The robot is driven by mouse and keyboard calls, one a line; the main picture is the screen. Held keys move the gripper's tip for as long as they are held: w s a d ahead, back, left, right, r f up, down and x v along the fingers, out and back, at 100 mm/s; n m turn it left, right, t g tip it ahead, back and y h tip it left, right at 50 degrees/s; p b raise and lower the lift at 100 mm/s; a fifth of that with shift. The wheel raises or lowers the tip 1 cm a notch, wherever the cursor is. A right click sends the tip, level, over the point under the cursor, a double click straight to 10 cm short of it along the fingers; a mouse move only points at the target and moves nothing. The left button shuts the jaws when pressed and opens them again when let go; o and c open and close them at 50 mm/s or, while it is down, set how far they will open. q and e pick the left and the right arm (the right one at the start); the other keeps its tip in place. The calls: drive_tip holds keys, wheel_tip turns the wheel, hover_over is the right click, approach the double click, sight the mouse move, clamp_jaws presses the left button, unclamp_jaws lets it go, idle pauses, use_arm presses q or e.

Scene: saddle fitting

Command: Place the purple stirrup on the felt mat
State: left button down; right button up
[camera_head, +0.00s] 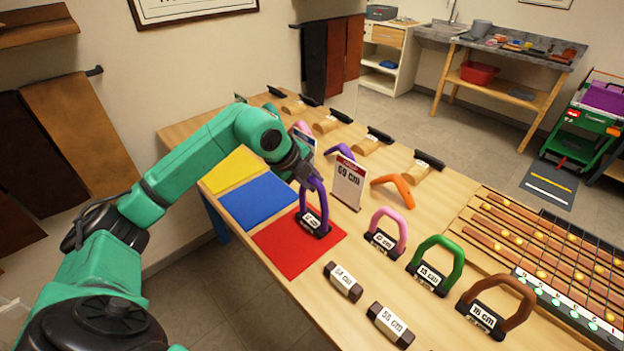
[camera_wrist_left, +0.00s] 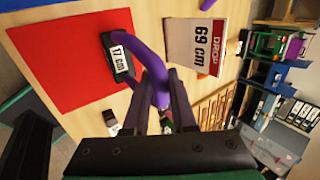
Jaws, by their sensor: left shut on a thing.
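The purple stirrup (camera_head: 323,207) is upright at the back right part of the red felt mat (camera_head: 285,249), its labelled base over the mat. I cannot tell whether the base touches the felt. My left gripper (camera_head: 304,177) is shut on the top of the purple arch. In the left wrist view the gripper (camera_wrist_left: 162,95) closes around the purple stirrup (camera_wrist_left: 150,50), whose dark base reads 17 cm; the red mat (camera_wrist_left: 60,60) lies beside and under it. Blue (camera_head: 257,201) and yellow (camera_head: 233,170) felt mats lie farther back. My right gripper is not in view.
A "69 cm" sign (camera_head: 348,183) stands close right of the stirrup. Pink (camera_head: 388,228), green (camera_head: 437,262) and brown (camera_head: 500,296) stirrups stand to the right. Two labelled blocks (camera_head: 343,281) lie in front. An orange arch (camera_head: 395,186) lies behind.

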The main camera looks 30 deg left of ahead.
use_arm(q)
drive_tip(key=shift+a+f, duration=0.15)
drive_tip(key=shift+f, duration=0.1)
drive_tip(key=c, duration=1.2)
unclamp_jaws()
drive_tip(key=shift+f, duration=0.15)
drive_tip(key=o, duration=0.5)
drive_tip(key=shift+c, duration=0.2)
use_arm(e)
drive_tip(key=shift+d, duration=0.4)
use_arm(q)
drive_tip(key=shift+r, duration=0.35)
drive_tip(key=shift+s+a+r, duration=0.1)
drive_tip(key=shift+s+r, duration=0.05)
drive_tip(key=shift+r, duration=0.05)
drive_tip(key=b+v, duration=0.2)
drive_tip(key=v, duration=0.9)
drive_tip(key=shift+b, duration=0.3)
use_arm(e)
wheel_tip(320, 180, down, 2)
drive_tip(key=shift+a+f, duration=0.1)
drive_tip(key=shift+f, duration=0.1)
